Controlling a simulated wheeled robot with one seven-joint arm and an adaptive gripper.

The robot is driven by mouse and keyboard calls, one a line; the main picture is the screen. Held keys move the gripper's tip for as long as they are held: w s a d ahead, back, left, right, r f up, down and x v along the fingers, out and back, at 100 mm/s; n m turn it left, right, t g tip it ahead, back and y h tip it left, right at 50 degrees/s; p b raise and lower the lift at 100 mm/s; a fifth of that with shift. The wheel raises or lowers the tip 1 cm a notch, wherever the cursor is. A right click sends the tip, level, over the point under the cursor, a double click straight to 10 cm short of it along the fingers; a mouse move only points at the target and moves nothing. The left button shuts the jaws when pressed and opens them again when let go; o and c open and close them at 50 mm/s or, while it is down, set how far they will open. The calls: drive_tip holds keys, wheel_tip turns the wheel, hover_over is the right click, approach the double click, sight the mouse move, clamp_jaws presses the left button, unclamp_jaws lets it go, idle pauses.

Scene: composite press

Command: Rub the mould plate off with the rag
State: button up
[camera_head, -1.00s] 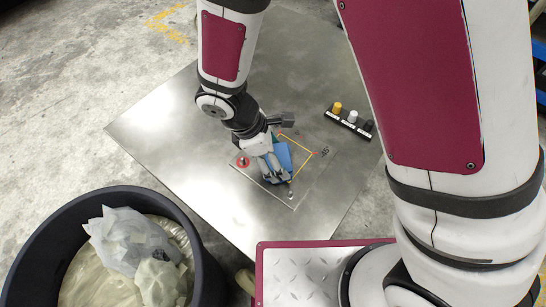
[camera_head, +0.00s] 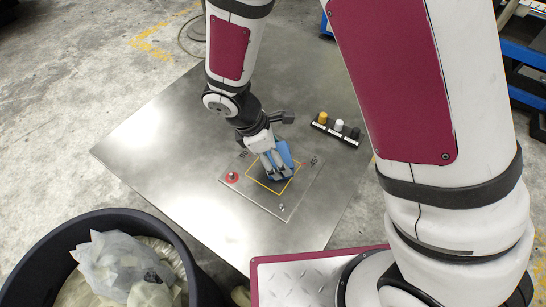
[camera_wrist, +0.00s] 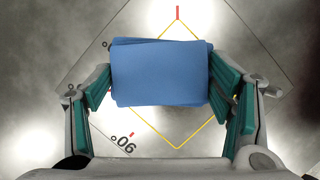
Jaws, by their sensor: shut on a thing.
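The rag is a blue folded cloth (camera_wrist: 160,72) held between the two fingers of my gripper (camera_wrist: 165,90) in the wrist view. In the head view the rag (camera_head: 284,155) shows beside my gripper (camera_head: 276,168), over the mould plate. The mould plate (camera_head: 262,197) is a thin grey square on the metal table, with a yellow outlined square, angle marks and a red round knob at its left corner. The rag and fingers hide part of the yellow square. I cannot tell whether the rag touches the plate.
A black rack (camera_head: 339,130) with yellow, white and black capped pieces stands on the table (camera_head: 160,140) right of the plate. A dark bin (camera_head: 200,270) with crumpled pale sheets (camera_head: 124,262) stands at the lower left. The table left of the plate is clear.

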sight(268, 180)
drive_tip(key=shift+w+d, duration=0.35)
drive_tip(key=shift+w, duration=0.05)
drive_tip(key=shift+f, duration=0.1)
drive_tip(key=shift+s+a, duration=0.1)
drive_tip(key=shift+s+a+r, duration=0.1)
drive_tip(key=shift+s+a, duration=0.65)
drive_tip(key=shift+s, duration=0.2)
drive_tip(key=shift+s+a+r, duration=0.1)
drive_tip(key=shift+s+a, duration=0.6)
drive_tip(key=shift+s, duration=0.2)
drive_tip(key=shift+s+a+f, duration=0.15)
drive_tip(key=shift+s+a, duration=0.6)
drive_tip(key=shift+s, duration=0.25)
